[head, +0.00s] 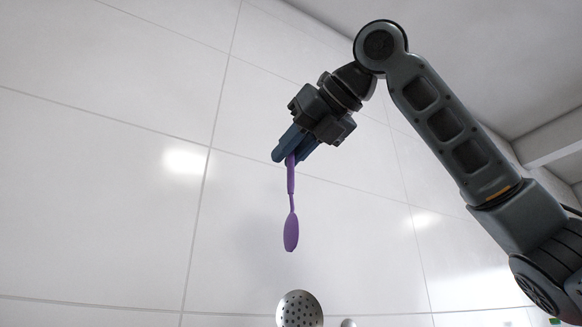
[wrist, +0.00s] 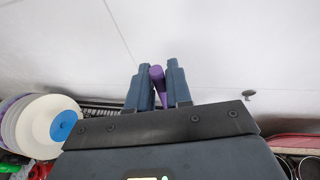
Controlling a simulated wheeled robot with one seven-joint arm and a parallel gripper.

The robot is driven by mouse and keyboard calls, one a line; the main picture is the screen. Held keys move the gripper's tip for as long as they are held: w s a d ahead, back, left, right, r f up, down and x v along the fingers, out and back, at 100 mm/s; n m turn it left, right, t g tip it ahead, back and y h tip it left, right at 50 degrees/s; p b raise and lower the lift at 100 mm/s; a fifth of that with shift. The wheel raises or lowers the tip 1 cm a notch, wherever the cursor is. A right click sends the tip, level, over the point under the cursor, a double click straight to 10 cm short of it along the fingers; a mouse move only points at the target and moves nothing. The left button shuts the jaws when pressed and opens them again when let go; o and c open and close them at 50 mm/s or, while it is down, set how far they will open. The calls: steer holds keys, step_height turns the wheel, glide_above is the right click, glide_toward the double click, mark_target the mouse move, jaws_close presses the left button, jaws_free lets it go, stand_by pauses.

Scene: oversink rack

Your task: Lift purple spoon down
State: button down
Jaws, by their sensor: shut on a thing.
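The purple spoon (head: 291,222) hangs bowl-down from my gripper (head: 290,152) in the head view, in front of the tiled wall. My gripper is shut on the upper end of its handle. In the wrist view, the purple handle (wrist: 157,77) sits between the two blue fingers of my gripper (wrist: 157,75). The spoon's bowl is hidden in that view.
A perforated metal utensil head (head: 300,309) shows below the spoon, apart from it. White plates (wrist: 42,125) stand at the left of the wrist view beside a dark rack (wrist: 102,104). A small round piece (wrist: 249,93) is at the right. The wall around the spoon is bare.

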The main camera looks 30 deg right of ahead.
steer(key=shift+r, duration=2.8)
steer(key=s, duration=1.5)
steer(key=shift+b, duration=0.35)
